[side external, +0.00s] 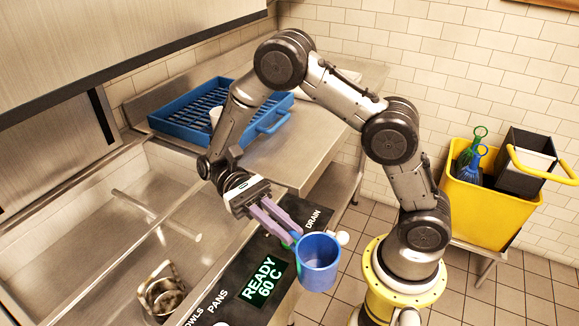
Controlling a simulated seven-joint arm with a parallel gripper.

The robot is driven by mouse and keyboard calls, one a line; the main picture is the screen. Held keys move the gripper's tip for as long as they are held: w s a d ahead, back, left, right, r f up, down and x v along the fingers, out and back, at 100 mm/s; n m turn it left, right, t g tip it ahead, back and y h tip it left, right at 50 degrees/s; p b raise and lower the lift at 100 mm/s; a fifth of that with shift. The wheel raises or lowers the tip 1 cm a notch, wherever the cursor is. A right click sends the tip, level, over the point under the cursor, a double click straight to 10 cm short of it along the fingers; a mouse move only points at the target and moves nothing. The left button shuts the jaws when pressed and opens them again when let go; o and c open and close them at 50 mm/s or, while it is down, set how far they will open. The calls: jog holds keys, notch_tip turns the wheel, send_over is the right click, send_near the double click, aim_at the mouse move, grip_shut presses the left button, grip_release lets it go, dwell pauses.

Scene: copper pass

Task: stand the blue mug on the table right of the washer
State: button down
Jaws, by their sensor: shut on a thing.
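The blue mug (319,265) is upright, its open top showing, at the lower middle of the side external view. My gripper (292,238) has purple fingers and is shut on the blue mug at its upper left side. The mug is in front of the washer's control panel (232,296), which carries a lit "READY 60 C" display (263,283). The mug appears held in the air near the panel's right end; its exact height cannot be told. The metal table (300,160) stands behind, beyond the washer.
A blue rack (180,122) sits on the table with a white cup (216,114) in it. The table's front part is bare. A steel basin (90,235) holds a metal container (161,292).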

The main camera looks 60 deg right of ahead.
jog(key=s+d+r+n+t+h, duration=0.1)
jog(key=s+d+n+t+h, duration=0.2)
jog(key=d+n+h, duration=0.55)
jog(key=s+d+n+t+h, duration=0.25)
jog(key=d+n+h, duration=0.35)
jog(key=h, duration=0.6)
jog(key=w+d+r+n+t+h, duration=0.3)
jog(key=w+r+n+t+h, duration=0.15)
jog(key=n+t, duration=0.5)
jog(key=w+d+f, duration=0.1)
jog(key=w+f, duration=0.2)
jog(key=w, duration=0.2)
jog(key=w+d+f+m+t, duration=0.1)
jog(key=w+f, duration=0.1)
jog(key=w, duration=0.3)
jog(key=w+d+f+t+y, duration=0.1)
jog(key=w+f, duration=0.2)
jog(key=w, duration=0.2)
jog(key=shift+d+f, duration=0.1)
jog(key=shift+f, duration=0.25)
jog(key=shift+w+f, duration=0.1)
jog(key=shift+f, duration=1.5)
